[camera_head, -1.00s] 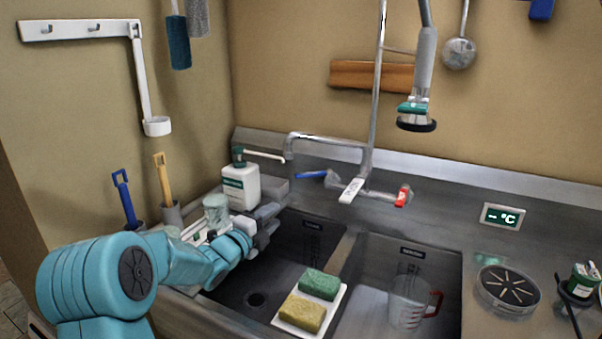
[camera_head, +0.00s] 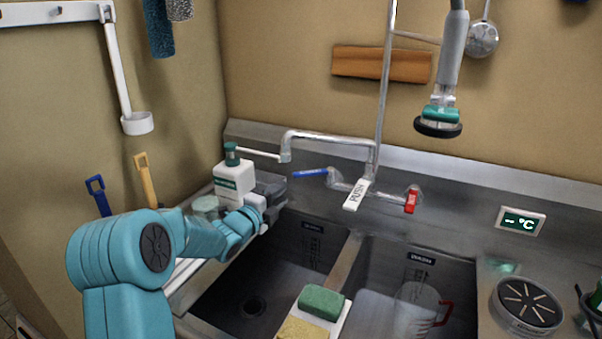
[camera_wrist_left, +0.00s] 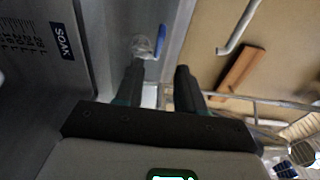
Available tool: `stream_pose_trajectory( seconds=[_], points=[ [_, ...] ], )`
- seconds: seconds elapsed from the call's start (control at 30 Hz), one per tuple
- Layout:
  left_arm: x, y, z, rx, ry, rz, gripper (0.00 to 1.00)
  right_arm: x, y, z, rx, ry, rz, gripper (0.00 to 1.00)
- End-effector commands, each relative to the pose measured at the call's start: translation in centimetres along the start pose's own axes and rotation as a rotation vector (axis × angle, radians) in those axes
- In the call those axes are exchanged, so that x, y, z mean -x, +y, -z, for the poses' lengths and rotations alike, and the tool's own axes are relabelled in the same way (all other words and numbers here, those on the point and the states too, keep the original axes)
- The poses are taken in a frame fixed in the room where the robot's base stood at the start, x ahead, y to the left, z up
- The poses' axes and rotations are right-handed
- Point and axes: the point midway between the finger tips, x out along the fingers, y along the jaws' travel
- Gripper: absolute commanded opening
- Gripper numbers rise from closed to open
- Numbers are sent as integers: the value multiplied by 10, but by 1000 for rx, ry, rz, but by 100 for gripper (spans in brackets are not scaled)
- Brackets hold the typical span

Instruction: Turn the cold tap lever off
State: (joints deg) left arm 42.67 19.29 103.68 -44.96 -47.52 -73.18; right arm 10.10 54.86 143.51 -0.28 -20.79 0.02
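The cold tap lever (camera_head: 310,172) is the blue handle on the left of the tap body, pointing left along the back of the sink. It also shows in the left wrist view (camera_wrist_left: 159,40), ahead of the fingers and beside the clear valve end. My left gripper (camera_head: 282,192) is just left of and a little below the lever in the head view. In the left wrist view its two dark fingers (camera_wrist_left: 158,82) stand apart with nothing held between them, and the lever is not touched. My right gripper is out of view.
A red lever (camera_head: 411,201) and a white PUSH lever (camera_head: 357,195) sit to the right. The soap bottle (camera_head: 234,184) stands close behind my left wrist. The spout (camera_head: 330,137) arches above the blue lever. Sponges (camera_head: 321,302) lie between the two basins.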

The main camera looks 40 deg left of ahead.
Motion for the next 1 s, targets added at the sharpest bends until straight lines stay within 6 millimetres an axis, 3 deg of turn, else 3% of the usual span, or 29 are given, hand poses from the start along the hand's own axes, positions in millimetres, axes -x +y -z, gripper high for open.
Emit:
stream_pose_trajectory(
  seconds=[0.3,0.5,0.7,0.97,1.0],
  points=[
    [-77,-3,0,0,1,1,38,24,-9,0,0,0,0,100],
    [-107,-2,-2,0,1,0,38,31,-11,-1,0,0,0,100],
    [-119,-1,-4,0,0,0,38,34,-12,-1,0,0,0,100],
    [-120,0,-4,0,0,0,38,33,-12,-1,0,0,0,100],
    [-120,0,-4,0,0,0,29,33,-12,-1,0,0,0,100]
  ],
)
